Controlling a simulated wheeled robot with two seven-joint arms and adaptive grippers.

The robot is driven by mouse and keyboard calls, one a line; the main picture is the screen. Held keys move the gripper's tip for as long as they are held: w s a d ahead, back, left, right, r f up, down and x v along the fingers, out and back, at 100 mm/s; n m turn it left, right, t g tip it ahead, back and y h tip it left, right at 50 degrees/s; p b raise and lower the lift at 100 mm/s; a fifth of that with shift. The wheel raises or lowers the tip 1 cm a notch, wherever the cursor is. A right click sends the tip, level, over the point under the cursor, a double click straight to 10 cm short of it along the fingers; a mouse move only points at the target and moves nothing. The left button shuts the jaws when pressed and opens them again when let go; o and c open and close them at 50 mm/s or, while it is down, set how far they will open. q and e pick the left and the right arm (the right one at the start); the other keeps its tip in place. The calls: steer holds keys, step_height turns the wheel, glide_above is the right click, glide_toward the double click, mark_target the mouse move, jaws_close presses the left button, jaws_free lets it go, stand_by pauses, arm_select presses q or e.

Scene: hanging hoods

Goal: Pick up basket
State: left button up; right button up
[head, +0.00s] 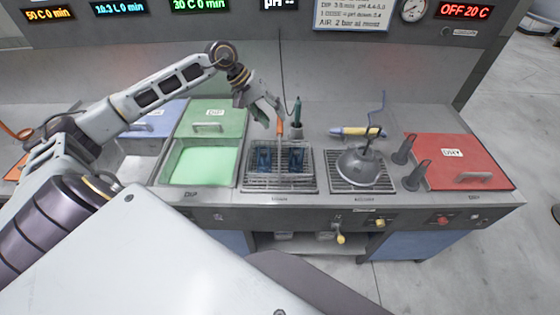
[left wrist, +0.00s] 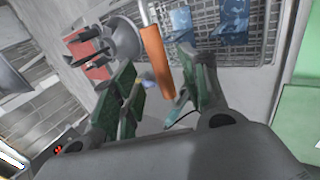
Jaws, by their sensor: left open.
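The wire basket (head: 282,181) stands on the drain grate of the bench and holds blue parts (head: 264,160). Its upright rod ends in an orange handle (head: 280,128). My left gripper (head: 270,117) is open, with its fingers pointing down at the handle. In the left wrist view the orange handle (left wrist: 158,62) shows in the gap between the green-padded fingers (left wrist: 162,80), with no clear contact on either side. The blue parts also show there at the top (left wrist: 233,22). My right gripper is not in view.
Left of the basket is a green tank (head: 198,165) with its lid (head: 210,118) raised behind. To the right are a grey dome-shaped part (head: 366,168) on a grate, two dark upright holders (head: 416,178) and a red lid (head: 460,160). A dark green tool (head: 297,112) stands behind the basket.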

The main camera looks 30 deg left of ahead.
mark_target(278, 121)
arm_select(q)
steer(key=shift+p+x, duration=0.7)
steer(key=shift+x, duration=0.3)
steer(key=shift+p+x, duration=0.4)
steer(key=shift+x, duration=1)
steer(key=shift+w+a, duration=0.15)
steer(key=shift+c, duration=0.4)
jaws_close()
steer(key=shift+r, duration=0.1)
